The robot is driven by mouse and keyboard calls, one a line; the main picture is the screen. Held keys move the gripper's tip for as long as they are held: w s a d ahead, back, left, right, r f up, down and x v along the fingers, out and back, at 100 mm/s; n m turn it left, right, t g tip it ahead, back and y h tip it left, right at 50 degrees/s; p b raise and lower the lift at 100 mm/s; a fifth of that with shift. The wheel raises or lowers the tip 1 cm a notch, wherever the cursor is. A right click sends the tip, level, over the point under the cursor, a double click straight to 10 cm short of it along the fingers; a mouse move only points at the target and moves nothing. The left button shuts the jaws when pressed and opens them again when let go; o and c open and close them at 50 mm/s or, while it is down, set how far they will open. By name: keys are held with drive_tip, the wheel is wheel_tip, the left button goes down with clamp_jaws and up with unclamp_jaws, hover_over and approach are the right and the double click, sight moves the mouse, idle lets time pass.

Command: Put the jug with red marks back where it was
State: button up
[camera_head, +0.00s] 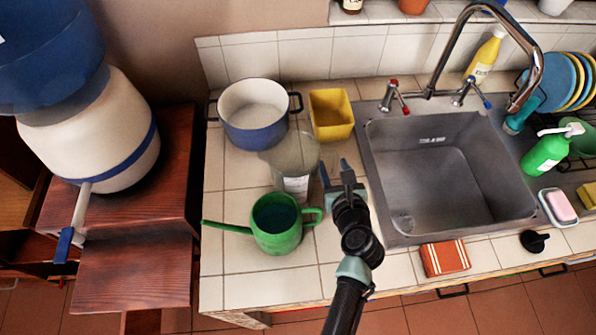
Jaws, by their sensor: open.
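A clear, see-through jug (294,168) stands on the tiled counter between the blue-and-white pot and the green watering can. A pale patch shows on its lower front; I cannot make out red marks on it at this size. My gripper (336,173) is just right of the jug, with its fingers apart. Nothing shows between the fingers. I cannot tell whether a finger touches the jug's right side or its handle.
The pot (254,133) stands behind the jug, a yellow container (331,116) behind right, and the green watering can (278,238) in front. The sink (450,170) is right of my gripper. A water dispenser (85,130) stands left. Bare tiles lie left of the jug.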

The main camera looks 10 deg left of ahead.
clamp_jaws()
idle(1.4)
